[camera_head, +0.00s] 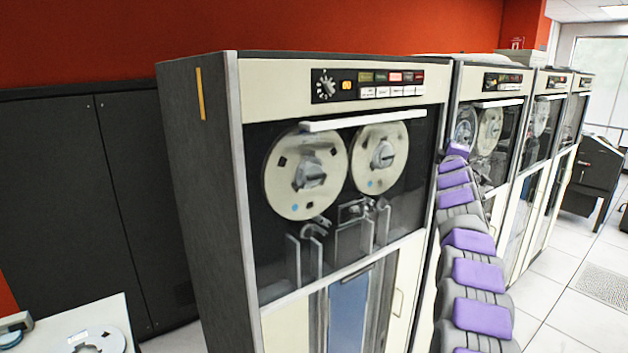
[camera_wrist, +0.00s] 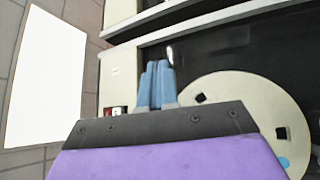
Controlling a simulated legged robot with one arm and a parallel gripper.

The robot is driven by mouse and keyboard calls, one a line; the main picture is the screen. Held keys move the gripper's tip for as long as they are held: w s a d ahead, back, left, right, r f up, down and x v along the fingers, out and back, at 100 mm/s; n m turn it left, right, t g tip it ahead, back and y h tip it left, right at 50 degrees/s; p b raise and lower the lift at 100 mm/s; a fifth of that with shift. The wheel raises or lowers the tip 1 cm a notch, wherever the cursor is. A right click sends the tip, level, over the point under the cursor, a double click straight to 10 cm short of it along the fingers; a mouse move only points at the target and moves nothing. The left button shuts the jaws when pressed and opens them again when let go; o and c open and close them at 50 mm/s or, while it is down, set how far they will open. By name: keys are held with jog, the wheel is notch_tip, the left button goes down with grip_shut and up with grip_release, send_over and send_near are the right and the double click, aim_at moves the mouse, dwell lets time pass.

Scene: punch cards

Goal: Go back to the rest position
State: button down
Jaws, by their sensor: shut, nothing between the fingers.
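My gripper (camera_wrist: 155,84) shows in the wrist view as two blue fingers close together, with nothing between them. Behind them is the purple and dark grey wrist housing. In the head view my grey and purple arm rises along the right of the nearest tape cabinet (camera_head: 200,190). Its far end is by the cabinet's upper right edge, and the fingers cannot be made out there. In the wrist view the fingers are in front of a dark cabinet window, beside a cream tape reel (camera_wrist: 235,100). I cannot tell the gap between them.
More tape cabinets (camera_head: 519,185) stand in a row behind my arm. A white table (camera_head: 115,318) with a round item is at the lower left. Dark panels (camera_head: 60,200) stand by the red wall. A dark machine (camera_head: 597,165) is at the far right.

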jog(key=s+a+f+m+g+y, duration=0.2)
jog(key=s+a+f+m+g, duration=0.25)
jog(key=s+a+f, duration=0.55)
jog(key=s+a+f+m+g+y, duration=0.25)
jog(key=s+a+f+g, duration=0.35)
jog(key=s, duration=0.8)
jog(key=s+a+f+m+g, duration=0.1)
jog(key=s+a+f+g, duration=0.2)
jog(key=s, duration=1.2)
jog(key=s+a+f+m+g+y, duration=0.1)
jog(key=s+f, duration=0.6)
jog(key=s, duration=0.9)
jog(key=s+a+f+m+g, duration=0.3)
jog(key=s+a+f+g, duration=0.2)
jog(key=s, duration=1.1)
jog(key=shift+a+f+g+b, duration=0.15)
jog(key=shift+f+g+b, duration=0.15)
jog(key=shift+f+g, duration=0.55)
jog(key=shift+r+y, duration=0.25)
